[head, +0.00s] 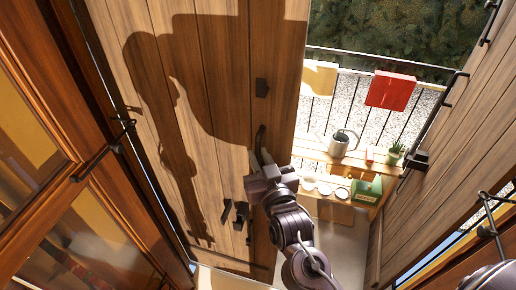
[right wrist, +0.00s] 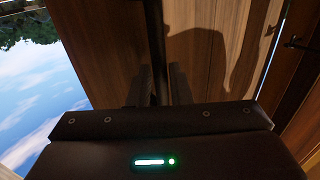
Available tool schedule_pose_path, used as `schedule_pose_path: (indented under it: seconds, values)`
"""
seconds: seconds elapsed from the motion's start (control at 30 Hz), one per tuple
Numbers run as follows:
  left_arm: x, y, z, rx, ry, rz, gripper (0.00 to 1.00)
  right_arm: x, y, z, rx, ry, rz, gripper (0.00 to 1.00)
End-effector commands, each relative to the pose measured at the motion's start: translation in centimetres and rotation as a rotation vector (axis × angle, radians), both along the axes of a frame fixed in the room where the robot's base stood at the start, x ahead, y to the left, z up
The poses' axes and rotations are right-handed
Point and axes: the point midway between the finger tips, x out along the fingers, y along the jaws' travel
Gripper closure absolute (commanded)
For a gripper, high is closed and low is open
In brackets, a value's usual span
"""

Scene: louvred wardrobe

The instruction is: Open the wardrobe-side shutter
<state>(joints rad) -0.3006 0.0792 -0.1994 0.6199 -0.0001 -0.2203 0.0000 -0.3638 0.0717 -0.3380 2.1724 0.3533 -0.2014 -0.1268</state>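A large plank shutter (head: 215,50) stands at the left of the opening in the head view, lit and marked by my shadow. My right gripper (head: 261,138) is at this shutter's right part, below the latch block. In the right wrist view my right gripper's fingers (right wrist: 159,85) are a small distance apart, with a dark upright strip (right wrist: 154,35) between or behind them. Whether they clamp it is unclear. A second shutter (head: 455,135) stands at the right. My left gripper does not show.
A glazed wooden casement (head: 95,225) with a dark handle (head: 103,150) is at the left. Between the shutters lie a wooden planter bench (head: 335,158), a watering can (head: 339,143), a green box (head: 367,188) and a balcony railing (head: 350,52) with a red cloth (head: 390,90).

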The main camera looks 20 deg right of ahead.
Motion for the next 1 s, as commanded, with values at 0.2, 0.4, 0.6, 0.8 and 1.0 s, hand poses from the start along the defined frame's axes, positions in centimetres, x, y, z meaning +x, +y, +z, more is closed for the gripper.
schedule_pose_path:
  seconds: [0.2,0.4,0.6,0.8,1.0]
  values:
    - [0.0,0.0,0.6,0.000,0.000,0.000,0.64,1.6,0.0,0.0,0.000,0.000,0.000,0.82]
    - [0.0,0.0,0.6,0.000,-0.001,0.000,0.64,1.6,0.0,-0.1,0.000,0.001,0.000,0.82]
    - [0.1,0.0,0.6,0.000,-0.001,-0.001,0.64,1.6,0.0,-0.1,0.000,0.001,0.000,1.00]
    - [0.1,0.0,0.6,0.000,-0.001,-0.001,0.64,1.6,0.0,-0.1,0.000,0.001,0.000,1.00]
    - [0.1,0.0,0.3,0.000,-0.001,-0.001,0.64,2.1,-0.5,-0.1,-0.001,-0.001,0.013,1.00]
